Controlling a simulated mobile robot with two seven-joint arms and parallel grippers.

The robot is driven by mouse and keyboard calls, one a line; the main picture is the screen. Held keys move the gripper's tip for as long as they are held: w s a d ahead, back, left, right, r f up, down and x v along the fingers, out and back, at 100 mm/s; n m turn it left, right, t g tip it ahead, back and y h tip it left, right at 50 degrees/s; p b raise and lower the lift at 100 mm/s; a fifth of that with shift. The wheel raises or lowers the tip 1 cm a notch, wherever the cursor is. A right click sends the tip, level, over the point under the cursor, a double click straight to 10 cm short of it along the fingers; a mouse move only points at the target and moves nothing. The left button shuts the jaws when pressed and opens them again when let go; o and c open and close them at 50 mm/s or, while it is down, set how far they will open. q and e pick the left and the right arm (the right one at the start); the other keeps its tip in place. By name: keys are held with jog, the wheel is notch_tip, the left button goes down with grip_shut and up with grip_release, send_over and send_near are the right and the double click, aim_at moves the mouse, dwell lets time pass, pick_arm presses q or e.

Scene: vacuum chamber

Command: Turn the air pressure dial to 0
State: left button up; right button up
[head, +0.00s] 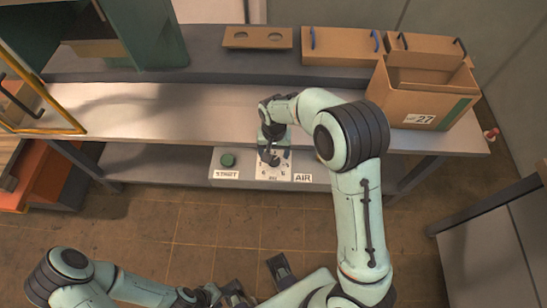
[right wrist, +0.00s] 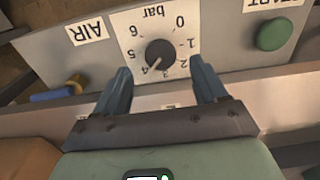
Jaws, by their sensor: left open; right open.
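The air pressure dial (right wrist: 160,54) is a round black knob on a white scale plate marked bar, 0 to 6, seen upside down in the right wrist view. Its white pointer mark points down-left, near the 4. The scale plate also shows in the head view (head: 272,176). My right gripper (head: 273,156) is open in front of the panel. In the right wrist view its two blue-grey fingers (right wrist: 160,67) stand on either side of the knob, apart from it. My left gripper (head: 257,282) is open and empty at the bottom edge of the head view, far from the panel.
A green START button (right wrist: 272,34) sits beside the dial, also seen in the head view (head: 228,160). An AIR label (right wrist: 86,31) is on the other side, above a blue and yellow fitting (right wrist: 58,93). A cardboard box (head: 420,95) stands on the bench at right.

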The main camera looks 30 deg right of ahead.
aim_at(274, 160)
jog(key=shift+f, duration=2.15)
jog(key=c, duration=1.1)
jog(key=shift+o, duration=0.3)
jog(key=shift+n, duration=0.3)
